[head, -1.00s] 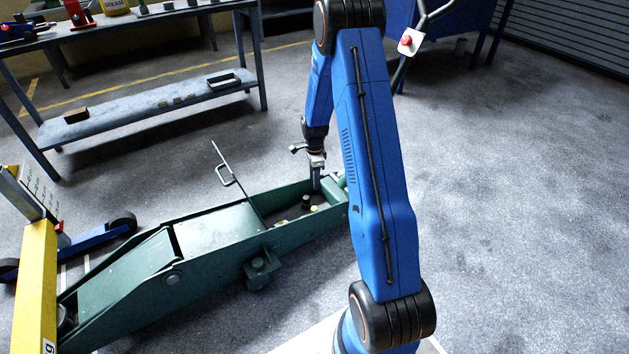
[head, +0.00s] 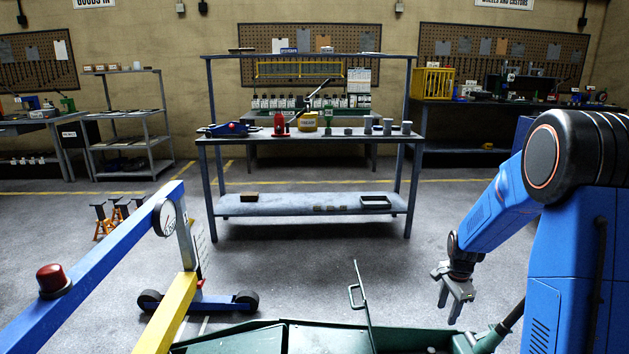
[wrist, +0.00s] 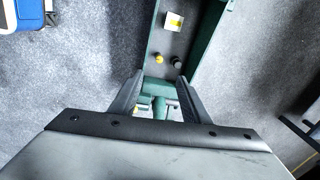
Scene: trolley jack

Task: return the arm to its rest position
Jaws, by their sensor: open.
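My blue arm (head: 490,215) comes in from the right of the head view, its last link reaching down and to the left. My gripper (head: 449,308) hangs with its fingers pointing down, above the right end of the green trolley jack (head: 315,338). In the wrist view the two dark fingers (wrist: 158,98) stand apart with nothing held between them. Below them is the jack's green frame (wrist: 207,30), with a yellow cap (wrist: 159,59) and a black knob (wrist: 175,60) inside it. Most of the jack is cut off by the lower edge of the head view.
A blue and yellow crane-like frame (head: 95,255) stands at the left. A thin upright rod with a loop handle (head: 358,295) rises from the jack beside my gripper. A workbench (head: 310,137) with tools stands behind.

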